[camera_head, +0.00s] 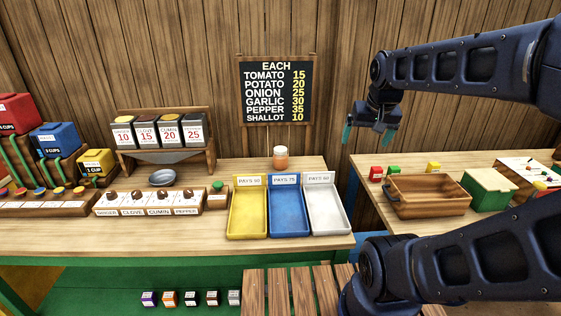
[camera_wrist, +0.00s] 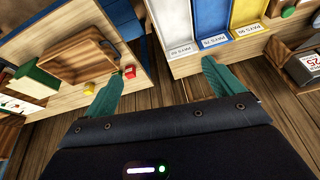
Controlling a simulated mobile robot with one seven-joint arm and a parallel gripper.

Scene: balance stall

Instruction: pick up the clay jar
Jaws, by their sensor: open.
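The clay jar (camera_head: 280,158) is a small orange-brown jar with a pale top. It stands upright on the wooden counter, just behind the blue tray, below the price board. I cannot make it out in the wrist view. My gripper (camera_head: 369,138) hangs in the air to the right of the jar, its teal fingers pointing down. It is open and empty, well apart from the jar. In the wrist view the two teal fingers (camera_wrist: 163,72) are spread with nothing between them.
Yellow (camera_head: 247,208), blue (camera_head: 288,208) and white (camera_head: 326,208) trays stand in front of the jar. The price board (camera_head: 276,90) hangs behind it. A wooden crate (camera_head: 428,196) and a green box (camera_head: 488,190) are on the right table. A gap separates the two tables.

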